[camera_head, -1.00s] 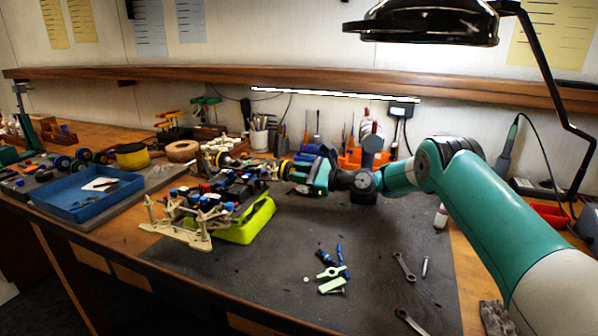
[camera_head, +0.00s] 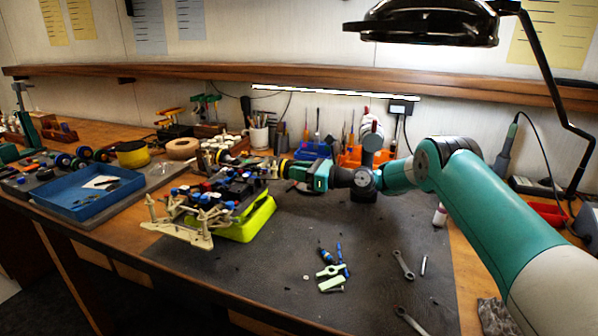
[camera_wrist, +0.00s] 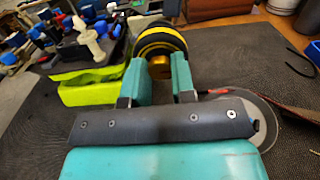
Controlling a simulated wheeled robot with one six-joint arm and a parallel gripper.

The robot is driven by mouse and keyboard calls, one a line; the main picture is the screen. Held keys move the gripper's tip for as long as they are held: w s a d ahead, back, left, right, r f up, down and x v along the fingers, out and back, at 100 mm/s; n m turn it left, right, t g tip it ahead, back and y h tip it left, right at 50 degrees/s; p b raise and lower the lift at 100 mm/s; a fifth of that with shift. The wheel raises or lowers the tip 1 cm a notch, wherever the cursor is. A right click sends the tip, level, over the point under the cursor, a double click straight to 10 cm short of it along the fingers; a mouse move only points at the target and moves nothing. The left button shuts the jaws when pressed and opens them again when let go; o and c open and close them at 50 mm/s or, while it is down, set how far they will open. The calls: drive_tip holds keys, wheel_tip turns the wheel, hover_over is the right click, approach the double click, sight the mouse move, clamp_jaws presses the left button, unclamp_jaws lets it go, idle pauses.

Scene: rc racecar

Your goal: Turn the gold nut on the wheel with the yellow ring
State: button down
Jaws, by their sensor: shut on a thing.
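The wheel with the yellow ring (camera_wrist: 157,43) is at the top centre of the wrist view, a black tyre with a yellow band. It also shows in the head view (camera_head: 283,168), on the right side of the race car (camera_head: 232,190). The gold nut (camera_wrist: 159,70) sits at the wheel's centre, between my fingertips and partly hidden by them. My gripper (camera_wrist: 160,68) is shut on the nut, one teal finger on each side. In the head view my gripper (camera_head: 292,172) reaches the wheel from the right.
The car rests on a lime-green stand (camera_head: 262,212) on a dark mat (camera_head: 220,275). A blue tray (camera_head: 70,210) lies to the left. Loose tools, including a wrench (camera_head: 404,265), lie in front of my arm. A grey disc (camera_wrist: 262,118) lies right of my gripper in the wrist view.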

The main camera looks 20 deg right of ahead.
drive_tip(key=shift+r, duration=0.1)
drive_tip(key=c, duration=0.9)
unclamp_jaws()
